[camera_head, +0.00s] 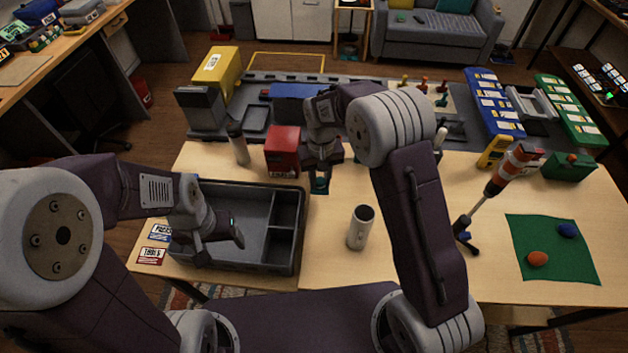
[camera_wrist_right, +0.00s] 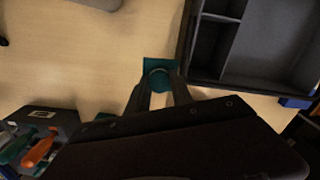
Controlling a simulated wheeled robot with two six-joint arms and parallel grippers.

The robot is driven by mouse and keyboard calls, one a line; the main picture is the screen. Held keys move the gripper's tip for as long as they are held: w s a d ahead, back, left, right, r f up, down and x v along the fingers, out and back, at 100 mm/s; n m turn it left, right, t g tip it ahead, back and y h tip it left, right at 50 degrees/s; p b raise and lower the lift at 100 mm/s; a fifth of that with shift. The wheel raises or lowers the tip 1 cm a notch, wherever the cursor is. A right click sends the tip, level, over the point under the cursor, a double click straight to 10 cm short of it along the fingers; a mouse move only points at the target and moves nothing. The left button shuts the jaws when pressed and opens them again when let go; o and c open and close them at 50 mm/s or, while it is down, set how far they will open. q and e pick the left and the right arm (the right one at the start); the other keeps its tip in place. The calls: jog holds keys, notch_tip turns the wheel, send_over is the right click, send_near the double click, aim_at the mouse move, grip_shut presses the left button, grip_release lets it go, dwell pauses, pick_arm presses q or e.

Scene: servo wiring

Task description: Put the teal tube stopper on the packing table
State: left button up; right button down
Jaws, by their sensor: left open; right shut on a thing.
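The teal tube stopper (camera_head: 321,187) is in my right gripper (camera_head: 320,174), over the packing table (camera_head: 335,270) just right of the grey tray. In the right wrist view the teal stopper (camera_wrist_right: 158,68) shows between the two fingertips, which are shut on it, with bare wood around it. I cannot tell whether it touches the tabletop. My left gripper (camera_head: 222,246) is open and empty over the tray's left part. The right arm hides part of the table's middle.
The divided grey tray (camera_head: 301,235) stands left of the stopper. A red box (camera_head: 283,150) is behind, and a white cylinder (camera_head: 361,227) is in front right. A striped tool on a stand (camera_head: 505,170) and a green mat (camera_head: 560,268) are further right. Wood between tray and cylinder is clear.

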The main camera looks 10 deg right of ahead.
aim_at(326, 189)
jog(key=shift+d+r, duration=0.45)
jog(key=shift+d, duration=0.2)
jog(key=shift+s+d+r+p, duration=0.1)
jog(key=shift+s+r+p, duration=0.1)
jog(key=shift+p, duration=0.15)
jog(key=shift+s+m, duration=0.15)
jog(key=shift+m, duration=0.15)
jog(key=shift+s+f, duration=0.1)
jog(key=shift+f, duration=0.2)
jog(key=f, duration=0.5)
jog(key=shift+w+d+p, duration=0.15)
jog(key=shift+w+p, duration=0.1)
jog(key=shift+p, duration=0.1)
notch_tip(326, 189, down, 4)
jog(key=shift+s+f+p, duration=0.1)
jog(key=shift+f+p, duration=0.1)
jog(key=shift+p, duration=0.1)
jog(key=shift+f, duration=0.25)
jog(key=c, duration=1.1)
grip_release()
jog(key=shift+c, duration=0.2)
pick_arm(q)
jog(key=r, duration=0.2)
jog(key=shift+s+a+r, duration=0.3)
